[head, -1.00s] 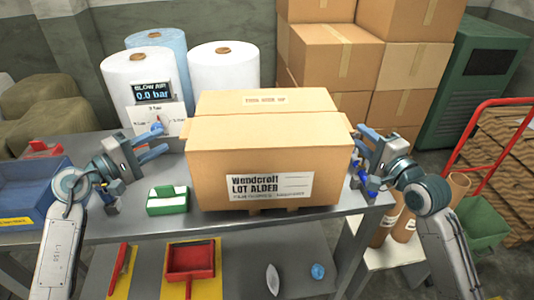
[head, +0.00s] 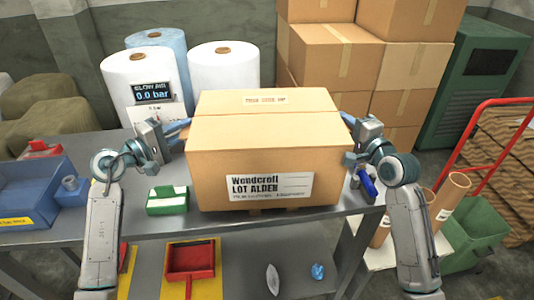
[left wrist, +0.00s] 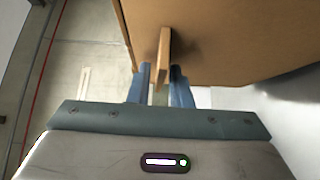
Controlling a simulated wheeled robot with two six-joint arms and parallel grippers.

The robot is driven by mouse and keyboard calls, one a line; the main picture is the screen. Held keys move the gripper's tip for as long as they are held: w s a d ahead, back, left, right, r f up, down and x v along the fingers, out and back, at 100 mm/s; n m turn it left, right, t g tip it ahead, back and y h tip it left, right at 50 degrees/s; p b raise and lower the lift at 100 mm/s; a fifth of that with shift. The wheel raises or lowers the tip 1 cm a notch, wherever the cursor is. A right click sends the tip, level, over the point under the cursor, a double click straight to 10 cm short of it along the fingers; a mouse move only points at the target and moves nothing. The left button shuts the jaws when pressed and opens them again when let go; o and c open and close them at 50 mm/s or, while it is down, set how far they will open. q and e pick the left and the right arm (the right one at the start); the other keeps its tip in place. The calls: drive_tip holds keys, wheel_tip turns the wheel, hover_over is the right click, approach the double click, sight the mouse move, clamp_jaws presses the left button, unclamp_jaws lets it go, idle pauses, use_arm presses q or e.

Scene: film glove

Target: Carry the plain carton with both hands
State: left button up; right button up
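The plain carton (head: 265,155) is a closed brown box with a white "LOT ALDER" label, sitting upright on the grey workbench. My left gripper (head: 182,130) is at the carton's left side. In the left wrist view its blue fingers (left wrist: 161,85) are apart, one on each side of a thin brown tab (left wrist: 164,50) that stands out from the carton (left wrist: 215,35). Whether they touch the tab is unclear. My right gripper (head: 348,130) is at the carton's right side, with its fingertips partly hidden, so its opening cannot be judged.
A green-and-white box (head: 167,200) stands close to the carton's front left. A blue bin (head: 30,190) is at the bench's left end. White rolls (head: 147,80) and a "0.0 bar" display (head: 153,93) stand behind. Stacked cartons (head: 335,50) fill the back right.

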use_arm(q)
clamp_jaws()
use_arm(e)
clamp_jaws()
use_arm(q)
drive_tip(key=shift+r, duration=0.15)
use_arm(e)
drive_tip(key=shift+r, duration=0.1)
